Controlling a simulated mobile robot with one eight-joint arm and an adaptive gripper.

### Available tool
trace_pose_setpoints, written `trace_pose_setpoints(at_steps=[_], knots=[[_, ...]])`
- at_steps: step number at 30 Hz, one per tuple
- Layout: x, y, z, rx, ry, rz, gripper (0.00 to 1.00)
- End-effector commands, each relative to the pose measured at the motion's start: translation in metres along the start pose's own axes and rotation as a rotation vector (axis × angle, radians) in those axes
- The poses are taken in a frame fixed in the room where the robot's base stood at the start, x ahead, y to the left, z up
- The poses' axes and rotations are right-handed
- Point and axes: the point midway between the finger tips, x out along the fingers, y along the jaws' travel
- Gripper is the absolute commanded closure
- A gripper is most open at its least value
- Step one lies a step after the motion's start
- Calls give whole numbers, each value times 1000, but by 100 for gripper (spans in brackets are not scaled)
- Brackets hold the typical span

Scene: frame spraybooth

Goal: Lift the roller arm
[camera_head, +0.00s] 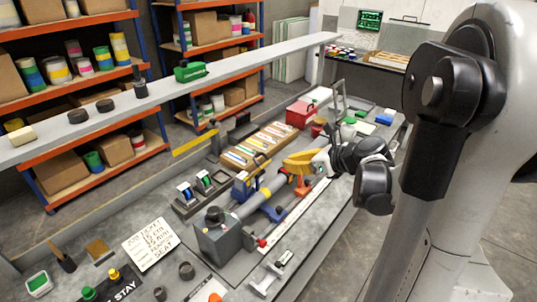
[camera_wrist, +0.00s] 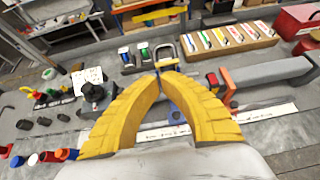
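My gripper (camera_wrist: 159,74) has two curved yellow fingers whose tips come together in the wrist view, with no clear gap or held object between them. In the head view, my gripper (camera_head: 288,164) hangs over the long grey tube (camera_head: 246,208) on the bench. A U-shaped metal loop (camera_wrist: 181,47) stands just beyond the fingertips in the wrist view. It rises from a blue and yellow bracket (camera_head: 243,188) behind the tube in the head view. This loop may be the roller arm, but I cannot tell for sure. Contact between fingertips and loop cannot be told.
Orange (camera_head: 299,184) and blue (camera_head: 274,212) supports stand along the tube. A wooden tray (camera_head: 252,146) of coloured strips and a red box (camera_head: 299,114) lie behind. A grey overhead beam (camera_head: 240,71) crosses the head view.

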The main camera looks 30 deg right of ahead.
Motion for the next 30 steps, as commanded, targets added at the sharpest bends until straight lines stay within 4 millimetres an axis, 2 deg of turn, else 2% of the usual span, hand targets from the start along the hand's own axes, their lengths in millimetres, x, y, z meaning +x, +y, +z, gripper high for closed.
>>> trace_pose_setpoints(at_steps=[5, 15, 22, 30], knots=[[28, 1, -2, -2, -1, 3, 100], [100, 1, -2, -1, -1, 2, 100], [125, 0, 15, 0, -1, 1, 100], [132, 0, 20, 0, -1, -1, 100]])
